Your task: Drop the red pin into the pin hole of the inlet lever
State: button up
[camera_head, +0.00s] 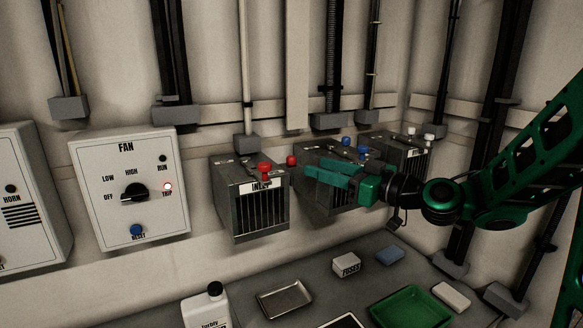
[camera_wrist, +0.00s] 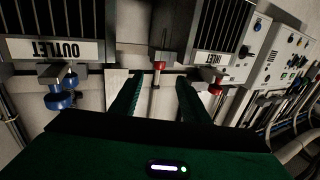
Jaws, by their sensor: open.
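The inlet box (camera_head: 250,205) has a red knob (camera_head: 264,168) at its top front; it also shows in the wrist view (camera_wrist: 215,90) below the upside-down INLET label. A separate red-headed piece, seemingly the red pin (camera_head: 291,160), shows between the inlet and outlet boxes. In the wrist view the red pin (camera_wrist: 159,65) has a thin pale shaft and lies between and beyond my fingertips. I cannot tell what supports it. My gripper (camera_head: 306,169) is open just right of it, with fingers apart in the wrist view (camera_wrist: 160,80). The pin hole cannot be made out.
The outlet box (camera_wrist: 55,48) with blue knobs (camera_wrist: 62,90) is close by my gripper. A third box (camera_head: 402,155) with white knobs stands farther right. The FAN panel (camera_head: 130,190) is at left. A bench below holds a green tray (camera_head: 410,310), a metal tray (camera_head: 284,298) and a bottle (camera_head: 207,308).

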aim_at(291, 158)
jog(key=x, duration=1)
jog(key=shift+w, duration=0.25)
grip_shut()
